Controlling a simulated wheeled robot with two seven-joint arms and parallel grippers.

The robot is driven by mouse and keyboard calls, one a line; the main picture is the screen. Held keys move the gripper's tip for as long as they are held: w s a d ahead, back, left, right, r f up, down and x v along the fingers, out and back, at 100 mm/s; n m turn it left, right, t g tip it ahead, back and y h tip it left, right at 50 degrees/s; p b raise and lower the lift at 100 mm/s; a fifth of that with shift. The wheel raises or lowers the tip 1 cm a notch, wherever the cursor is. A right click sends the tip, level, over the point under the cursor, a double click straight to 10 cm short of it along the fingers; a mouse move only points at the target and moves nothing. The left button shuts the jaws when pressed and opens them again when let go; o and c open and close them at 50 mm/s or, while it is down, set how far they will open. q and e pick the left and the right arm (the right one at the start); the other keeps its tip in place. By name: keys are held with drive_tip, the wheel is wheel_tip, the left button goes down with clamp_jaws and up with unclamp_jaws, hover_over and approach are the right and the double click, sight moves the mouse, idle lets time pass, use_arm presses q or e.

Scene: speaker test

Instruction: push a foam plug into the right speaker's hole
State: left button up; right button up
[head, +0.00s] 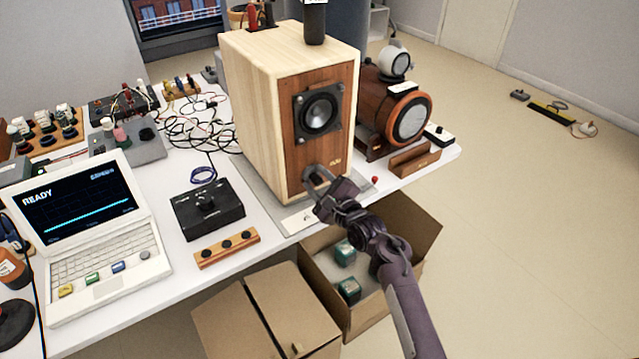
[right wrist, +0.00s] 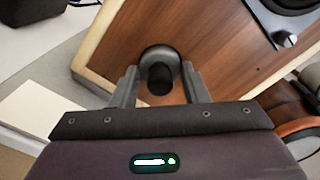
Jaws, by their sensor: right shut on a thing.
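A box speaker (head: 320,105) with a pale wood case and brown front panel stands upright at the table's edge in the head view. My right gripper (head: 318,180) is at the low part of its front. In the right wrist view my right gripper (right wrist: 158,82) is shut on a dark foam plug (right wrist: 160,80), its fingers on either side. The plug is at the grey-rimmed hole (right wrist: 158,52) in the brown panel. I cannot tell how deep it sits. My left gripper is not in view.
A round-fronted brown speaker (head: 408,115) stands to the right. A black box with a knob (head: 207,208) and a laptop (head: 85,230) are on the left of the table. Open cardboard boxes (head: 420,232) stand below the table's front edge.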

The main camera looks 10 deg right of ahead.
drive_tip(key=o, duration=1.2)
drive_tip(key=shift+c, duration=0.2)
drive_tip(key=shift+s, duration=0.1)
